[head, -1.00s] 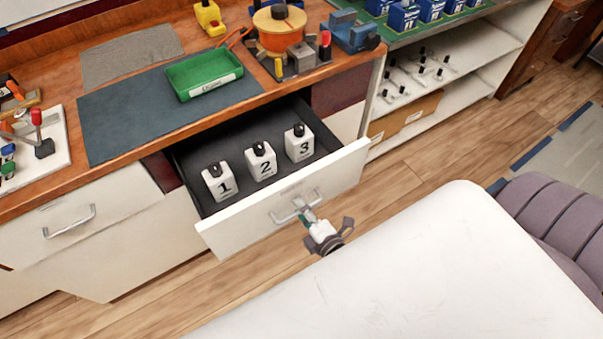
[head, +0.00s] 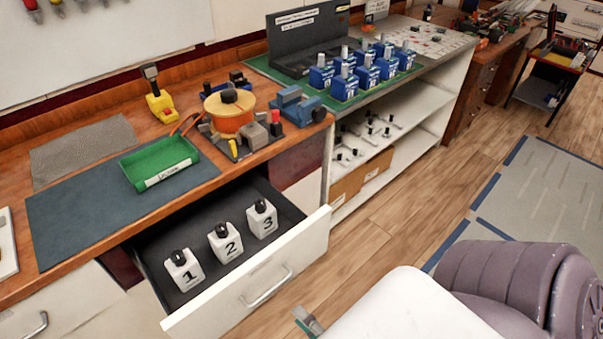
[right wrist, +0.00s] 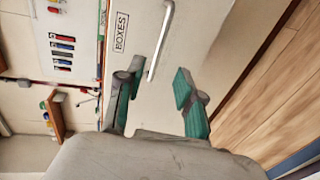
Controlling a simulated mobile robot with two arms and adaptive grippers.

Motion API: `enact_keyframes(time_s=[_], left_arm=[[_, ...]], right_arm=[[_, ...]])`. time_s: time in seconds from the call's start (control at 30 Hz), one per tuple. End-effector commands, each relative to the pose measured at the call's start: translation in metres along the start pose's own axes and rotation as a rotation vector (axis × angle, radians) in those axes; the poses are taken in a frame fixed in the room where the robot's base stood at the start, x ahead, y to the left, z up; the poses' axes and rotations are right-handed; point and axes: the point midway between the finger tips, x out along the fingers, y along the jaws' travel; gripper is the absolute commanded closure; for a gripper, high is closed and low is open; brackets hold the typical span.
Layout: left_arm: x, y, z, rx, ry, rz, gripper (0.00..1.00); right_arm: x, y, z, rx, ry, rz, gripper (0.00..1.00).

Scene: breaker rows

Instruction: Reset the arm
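My right gripper (head: 306,321) shows at the lower edge of the head view, mostly cut off by a white part of my own arm. In the right wrist view its fingers (right wrist: 158,78) are apart with nothing between them. The bar handle (head: 268,288) of the open drawer (head: 245,298) is up and left of the gripper, apart from it. The right wrist view shows the handle (right wrist: 160,42) beyond the fingertips, on a pale front labelled BOXES. My left gripper is not in view.
Three white numbered blocks, 1 (head: 184,271), 2 (head: 225,243) and 3 (head: 262,220), stand in the drawer. A green tray (head: 160,163) and an orange spool (head: 230,113) are on the bench. Wooden floor (head: 400,205) is clear right of the drawer.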

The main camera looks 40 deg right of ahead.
Motion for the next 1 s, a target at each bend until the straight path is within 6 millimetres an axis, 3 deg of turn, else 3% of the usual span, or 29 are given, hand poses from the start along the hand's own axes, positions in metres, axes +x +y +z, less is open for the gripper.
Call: enact_keyframes(time_s=[0.33,0.47,0.57,0.73,0.8,0.9,1.0], left_arm=[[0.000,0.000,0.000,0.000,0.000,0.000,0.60],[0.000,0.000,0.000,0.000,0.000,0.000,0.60],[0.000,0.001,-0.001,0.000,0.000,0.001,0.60],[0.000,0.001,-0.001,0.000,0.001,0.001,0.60],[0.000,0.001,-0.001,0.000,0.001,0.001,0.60],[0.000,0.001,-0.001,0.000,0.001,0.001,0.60],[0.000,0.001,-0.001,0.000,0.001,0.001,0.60]], right_arm=[[0.001,-0.001,0.000,0.004,0.000,-0.003,0.63],[0.004,-0.027,-0.004,0.088,0.002,-0.064,0.63],[0.006,-0.080,-0.013,0.256,-0.006,-0.193,0.63],[-0.009,-0.204,-0.028,0.650,-0.120,-0.530,0.63],[-0.027,-0.253,-0.029,0.798,-0.220,-0.676,0.63],[-0.058,-0.310,-0.022,0.967,-0.403,-0.848,0.63],[-0.090,-0.348,-0.009,1.079,-0.596,-0.962,0.63]])
